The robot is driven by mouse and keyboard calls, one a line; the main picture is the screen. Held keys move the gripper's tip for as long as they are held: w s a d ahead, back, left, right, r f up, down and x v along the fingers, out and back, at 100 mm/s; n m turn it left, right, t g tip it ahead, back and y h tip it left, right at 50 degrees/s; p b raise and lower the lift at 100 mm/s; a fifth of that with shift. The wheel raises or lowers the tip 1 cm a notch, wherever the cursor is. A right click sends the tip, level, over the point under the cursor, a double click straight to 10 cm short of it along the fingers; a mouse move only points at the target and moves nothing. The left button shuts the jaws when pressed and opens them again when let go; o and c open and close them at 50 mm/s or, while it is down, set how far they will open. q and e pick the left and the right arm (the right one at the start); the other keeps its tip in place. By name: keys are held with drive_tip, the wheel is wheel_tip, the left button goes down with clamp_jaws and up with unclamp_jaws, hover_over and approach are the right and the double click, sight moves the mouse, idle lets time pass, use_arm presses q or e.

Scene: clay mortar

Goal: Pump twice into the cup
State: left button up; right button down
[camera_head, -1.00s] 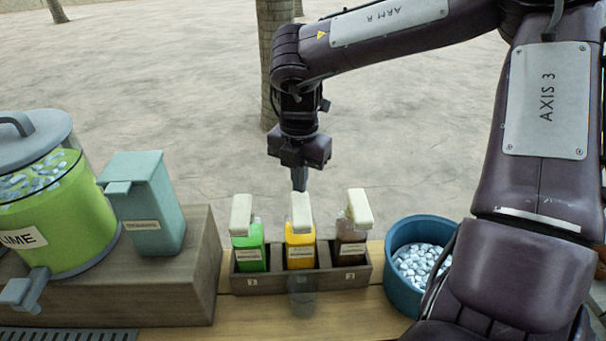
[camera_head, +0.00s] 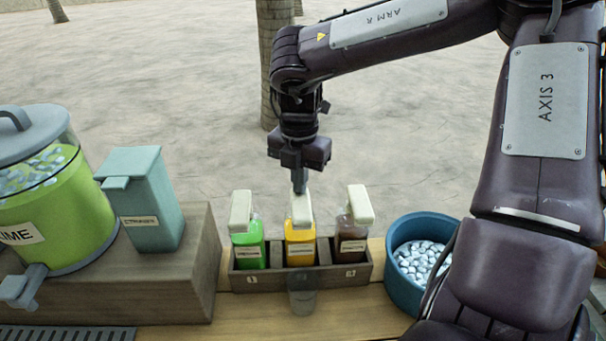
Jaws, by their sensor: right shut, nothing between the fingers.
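A rack (camera_head: 258,283) holds three pump bottles: a green one (camera_head: 249,250), a yellow one (camera_head: 300,247) in the middle and a brown one (camera_head: 350,243). Each has a white pump head. A clear cup (camera_head: 302,296) stands in front of the yellow bottle. My right gripper (camera_head: 300,188) is shut and empty, pointing down. Its fingertips are at the top of the yellow bottle's pump head (camera_head: 301,211) and seem to touch it. My left gripper is out of view.
A lime dispenser (camera_head: 60,215) and a teal container (camera_head: 150,215) stand on a wooden block (camera_head: 180,290) at left. A blue bucket of ice (camera_head: 398,290) stands right of the rack. Free counter (camera_head: 350,315) lies in front of the rack.

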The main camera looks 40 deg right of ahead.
drive_tip(key=shift+f+b, duration=0.7)
drive_tip(key=shift+f, duration=0.35)
drive_tip(key=shift+s, duration=0.1)
drive_tip(key=shift+r+p, duration=1.3)
drive_tip(key=shift+r, duration=0.45)
drive_tip(key=shift+f, duration=0.1)
